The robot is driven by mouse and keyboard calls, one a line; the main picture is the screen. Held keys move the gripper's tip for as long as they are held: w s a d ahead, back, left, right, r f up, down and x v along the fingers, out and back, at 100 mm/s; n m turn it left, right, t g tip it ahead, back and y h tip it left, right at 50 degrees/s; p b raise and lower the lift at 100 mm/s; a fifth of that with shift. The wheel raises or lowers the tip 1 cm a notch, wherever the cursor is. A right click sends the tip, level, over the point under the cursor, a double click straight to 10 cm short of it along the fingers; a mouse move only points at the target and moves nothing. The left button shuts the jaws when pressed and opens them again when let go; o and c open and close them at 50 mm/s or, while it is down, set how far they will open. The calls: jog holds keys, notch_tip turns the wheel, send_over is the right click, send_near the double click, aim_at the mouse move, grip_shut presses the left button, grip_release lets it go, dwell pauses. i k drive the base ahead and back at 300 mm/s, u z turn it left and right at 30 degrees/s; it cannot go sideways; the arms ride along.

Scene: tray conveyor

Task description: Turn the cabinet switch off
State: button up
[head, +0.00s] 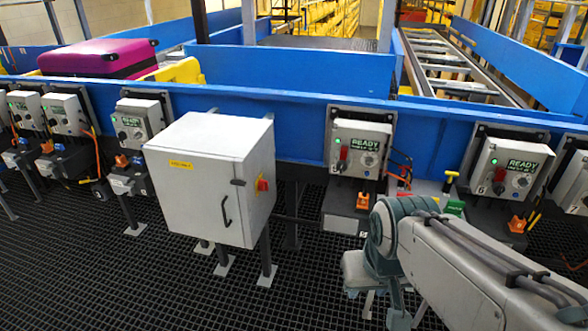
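The cabinet (215,168) is a light grey box on legs, left of centre in front of the blue conveyor. It has a yellow label, a black door handle and a dark latch on its front. The cabinet switch (263,185) is a red knob on a yellow plate on the cabinet's right side. The knob is small, and I cannot tell its position for sure. My arm reaches in from the lower right and bends down right of the cabinet, apart from it. My gripper's fingers do not show.
Control boxes marked READY (360,146) (516,168) hang along the blue conveyor wall (300,120). More boxes (137,122) hang on the left. A magenta suitcase (97,57) lies on the conveyor. Dark grating floor (110,285) is clear in front of the cabinet.

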aim_at(263, 185)
jog(key=z, duration=0.05)
jog(key=i, duration=0.9)
jog(key=u, duration=0.65)
